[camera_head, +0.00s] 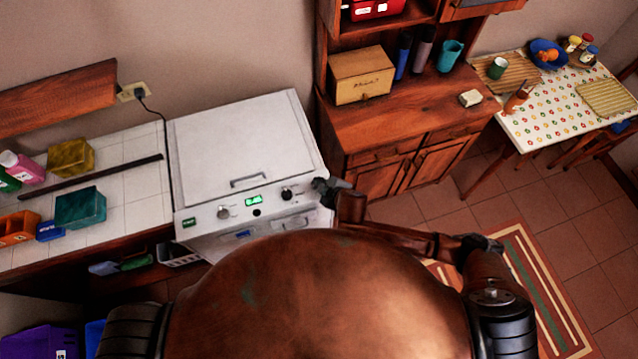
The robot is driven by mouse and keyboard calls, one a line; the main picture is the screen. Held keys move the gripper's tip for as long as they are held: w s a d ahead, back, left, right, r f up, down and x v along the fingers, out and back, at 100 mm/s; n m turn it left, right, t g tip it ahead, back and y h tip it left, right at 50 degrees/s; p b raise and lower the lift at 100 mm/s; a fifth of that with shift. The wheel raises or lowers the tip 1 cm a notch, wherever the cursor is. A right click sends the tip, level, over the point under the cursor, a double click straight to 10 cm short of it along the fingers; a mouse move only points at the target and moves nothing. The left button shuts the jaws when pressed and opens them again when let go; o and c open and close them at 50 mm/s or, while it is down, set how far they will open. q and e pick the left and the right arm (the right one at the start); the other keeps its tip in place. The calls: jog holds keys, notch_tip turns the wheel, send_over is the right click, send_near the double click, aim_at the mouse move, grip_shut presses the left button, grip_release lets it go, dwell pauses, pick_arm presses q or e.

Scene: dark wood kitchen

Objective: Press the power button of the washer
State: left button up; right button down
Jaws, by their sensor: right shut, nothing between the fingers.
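The white washer (245,140) stands at the centre left with its lid closed. Its front panel has a lit green display (254,201), a grey knob (224,212) to the left and a dark knob (287,194) to the right. A small black round button (257,212) sits just under the display; I cannot read its marking. My right gripper (322,187) is shut and empty at the panel's right end, to the right of the dark knob. I cannot tell whether it touches the washer. My left gripper is out of view.
A tiled counter (130,190) with bottles and boxes adjoins the washer's left side. A wooden cabinet (420,115) stands to the right. My own round body hides the floor in front of the washer. A rug (535,290) lies at the lower right.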

jog(key=shift+f, duration=0.15)
dwell(0.5)
jog(key=shift+r+p, duration=0.65)
jog(key=shift+p, duration=0.15)
notch_tip(320, 180, up, 6)
jog(key=p, duration=0.6)
